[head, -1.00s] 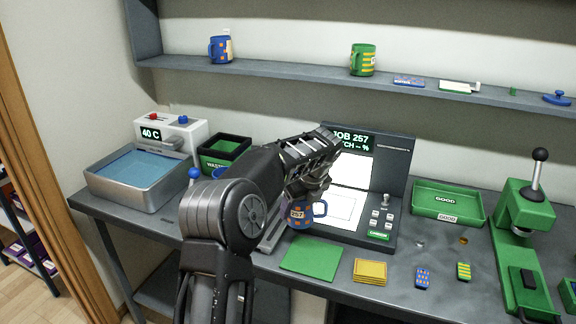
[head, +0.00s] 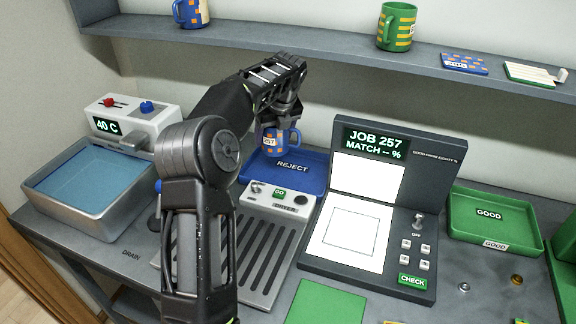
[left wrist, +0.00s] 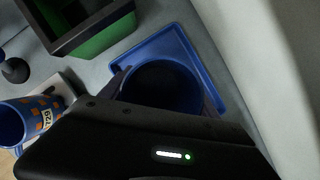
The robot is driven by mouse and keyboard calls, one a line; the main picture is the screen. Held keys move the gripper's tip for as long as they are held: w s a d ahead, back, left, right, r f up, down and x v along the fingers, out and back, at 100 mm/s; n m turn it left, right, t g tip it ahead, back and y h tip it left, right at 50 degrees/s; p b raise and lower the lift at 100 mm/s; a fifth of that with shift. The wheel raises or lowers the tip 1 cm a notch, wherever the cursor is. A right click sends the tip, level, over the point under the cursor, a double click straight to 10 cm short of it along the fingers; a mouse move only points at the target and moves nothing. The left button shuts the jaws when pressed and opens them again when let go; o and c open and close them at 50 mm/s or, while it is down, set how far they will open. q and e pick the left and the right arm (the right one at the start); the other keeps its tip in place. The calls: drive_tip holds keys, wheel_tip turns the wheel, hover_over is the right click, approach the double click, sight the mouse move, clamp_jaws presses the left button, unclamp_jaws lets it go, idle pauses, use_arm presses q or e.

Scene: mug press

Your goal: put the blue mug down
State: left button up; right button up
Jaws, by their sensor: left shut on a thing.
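My left gripper (head: 281,112) is shut on a blue mug (head: 281,143) with orange patches and a partly readable number tag. The mug is upright, over the blue REJECT tray (head: 312,186), toward its back left. I cannot tell whether its base touches the tray. In the left wrist view the gripper (left wrist: 160,90) grips the mug (left wrist: 162,84) from both sides, and the tray (left wrist: 186,44) shows around it. A second blue mug with orange patches (left wrist: 45,112) stands at the left there; my arm hides that area in the head view. My right gripper is not in view.
A green-lined bin (left wrist: 92,35) stands close to the tray. The match station (head: 372,160) is right of the tray, the slatted drain unit (head: 262,250) in front. A water bath (head: 92,185) is at left. The shelf (head: 300,43) holds mugs above; the wall is close behind.

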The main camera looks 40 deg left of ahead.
use_arm(q)
drive_tip(key=shift+s+d+r, duration=0.1)
drive_tip(key=shift+r, duration=0.05)
hover_over(273, 171)
drive_tip(key=d, duration=0.2)
drive_tip(key=shift+s+a+f, duration=0.1)
drive_tip(key=shift+s+f, duration=0.05)
drive_tip(key=shift+f, duration=0.9)
drive_tip(key=shift+s+a+f, duration=0.1)
drive_tip(key=shift+s+f, duration=0.05)
drive_tip(key=shift+f, duration=0.95)
drive_tip(key=shift+s+f, duration=0.15)
drive_tip(key=shift+f, duration=0.9)
drive_tip(key=shift+f+p, duration=0.3)
drive_tip(key=shift+f, duration=1.55)
drive_tip(key=shift+f, duration=0.15)
drive_tip(key=o, duration=2)
drive_tip(key=shift+c, duration=0.2)
